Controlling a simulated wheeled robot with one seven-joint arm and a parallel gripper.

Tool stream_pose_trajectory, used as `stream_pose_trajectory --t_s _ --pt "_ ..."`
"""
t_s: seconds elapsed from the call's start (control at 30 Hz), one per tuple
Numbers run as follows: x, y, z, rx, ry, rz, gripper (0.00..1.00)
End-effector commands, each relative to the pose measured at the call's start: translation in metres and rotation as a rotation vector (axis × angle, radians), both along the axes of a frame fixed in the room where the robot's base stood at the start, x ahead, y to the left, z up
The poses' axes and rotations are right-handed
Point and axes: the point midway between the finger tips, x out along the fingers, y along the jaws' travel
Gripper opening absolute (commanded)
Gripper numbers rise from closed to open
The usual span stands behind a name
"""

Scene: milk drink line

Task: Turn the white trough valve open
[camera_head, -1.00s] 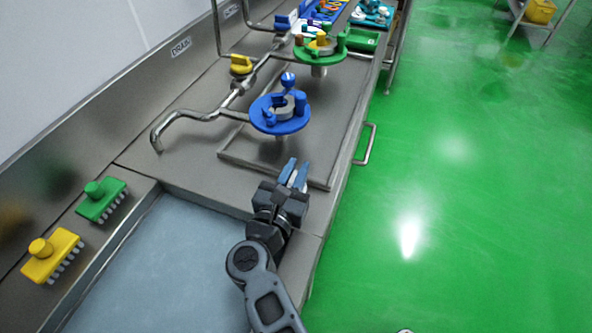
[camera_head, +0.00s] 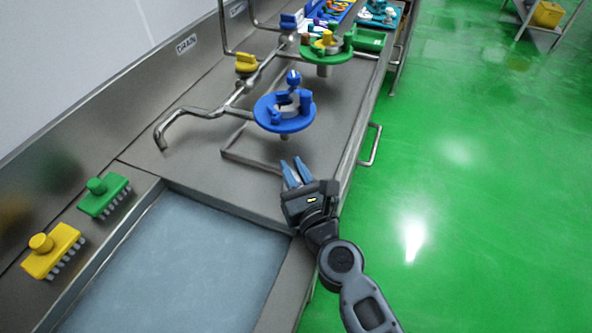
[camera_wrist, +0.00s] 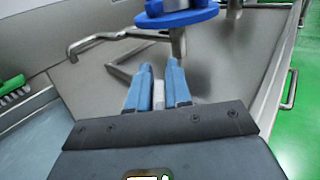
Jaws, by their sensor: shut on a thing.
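My gripper (camera_head: 292,168) is low over the steel counter, in front of the blue round plate. In the wrist view its two blue fingers (camera_wrist: 159,76) are shut on a small white piece (camera_wrist: 159,96). This piece fits the white trough valve's handle, but the fingers and gripper body hide most of it. I cannot tell the valve's position from what shows. The trough (camera_head: 175,265) is a wide, pale blue-grey basin at the lower left, beside my gripper.
The blue plate (camera_head: 284,124) with upright blue parts stands just beyond my gripper. Bent steel pipes with a yellow valve (camera_head: 246,63) and a blue valve (camera_head: 289,21) run behind it. Green (camera_head: 104,193) and yellow (camera_head: 52,250) brushes lie left of the trough.

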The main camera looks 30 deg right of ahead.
Motion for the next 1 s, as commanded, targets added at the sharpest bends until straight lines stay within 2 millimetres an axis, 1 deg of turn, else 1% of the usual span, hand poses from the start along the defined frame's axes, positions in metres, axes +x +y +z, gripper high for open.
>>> stream_pose_trajectory --t_s 0.1,0.6,0.8,1.0 --pt "0.0 0.002 0.0 -0.001 -0.002 0.114 0.0" --pt "0.0 0.009 0.001 -0.001 -0.002 0.567 0.0" --pt "-0.001 0.012 0.001 0.0 0.0 0.703 0.0" --pt "-0.002 0.014 0.0 0.001 0.0 0.79 0.0"
